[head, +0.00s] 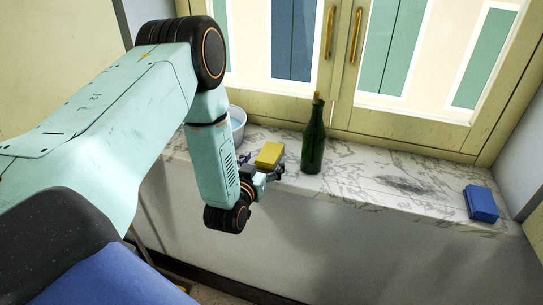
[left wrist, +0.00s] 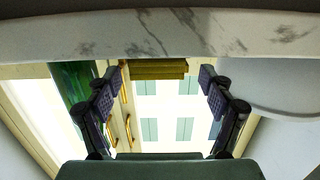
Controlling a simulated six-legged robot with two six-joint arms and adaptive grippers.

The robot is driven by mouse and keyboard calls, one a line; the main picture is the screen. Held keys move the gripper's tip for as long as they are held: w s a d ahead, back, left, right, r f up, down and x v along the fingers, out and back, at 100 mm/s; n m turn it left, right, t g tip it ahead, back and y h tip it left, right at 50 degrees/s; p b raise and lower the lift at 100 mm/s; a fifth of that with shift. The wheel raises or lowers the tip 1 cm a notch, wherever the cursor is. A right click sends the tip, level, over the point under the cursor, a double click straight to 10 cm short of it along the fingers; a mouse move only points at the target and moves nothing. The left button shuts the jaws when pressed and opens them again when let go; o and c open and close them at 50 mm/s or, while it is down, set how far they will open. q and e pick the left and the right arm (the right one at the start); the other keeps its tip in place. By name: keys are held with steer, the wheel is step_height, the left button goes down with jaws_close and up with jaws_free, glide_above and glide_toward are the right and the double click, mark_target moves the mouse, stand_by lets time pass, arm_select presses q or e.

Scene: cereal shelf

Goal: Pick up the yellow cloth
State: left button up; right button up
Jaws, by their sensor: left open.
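The yellow cloth (head: 270,153), a small folded block, lies on the marble counter left of the green bottle. My left gripper (head: 277,173) is just in front of it at the counter's front edge, open and empty. In the left wrist view, which looks upside down, the yellow cloth (left wrist: 158,68) shows ahead between the two spread fingers (left wrist: 158,82), and no finger seems to touch it. My right gripper is not in view.
A green bottle (head: 314,140) stands close right of the cloth. A white bucket (head: 237,122) stands behind my left arm, partly hidden. A folded blue cloth (head: 481,203) and a dark stain (head: 404,185) are farther right on the marble counter (head: 355,180). Cabinet doors (head: 345,85) close off the back.

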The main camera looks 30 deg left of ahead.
mark_target(270, 154)
arm_select(q)
steer(key=x, duration=0.4)
steer(key=shift+p, duration=0.3)
steer(key=shift+w+d, duration=0.15)
steer(key=shift+w, duration=0.3)
steer(key=shift+a+f, duration=0.1)
steer(key=shift+a, duration=0.1)
steer(key=shift+w+f, duration=0.1)
steer(key=shift+w, duration=0.1)
steer(key=shift+c, duration=1.4)
steer(key=shift+s+d+r, duration=0.15)
steer(key=shift+d+r, duration=0.05)
steer(key=c, duration=0.5)
steer(key=shift+a+f, duration=0.1)
steer(key=shift+a, duration=0.1)
steer(key=c, duration=0.6)
steer(key=shift+o, duration=0.2)
steer(key=shift+d, duration=0.15)
step_height(270, 154, up, 10)
steer(key=shift+f, duration=0.15)
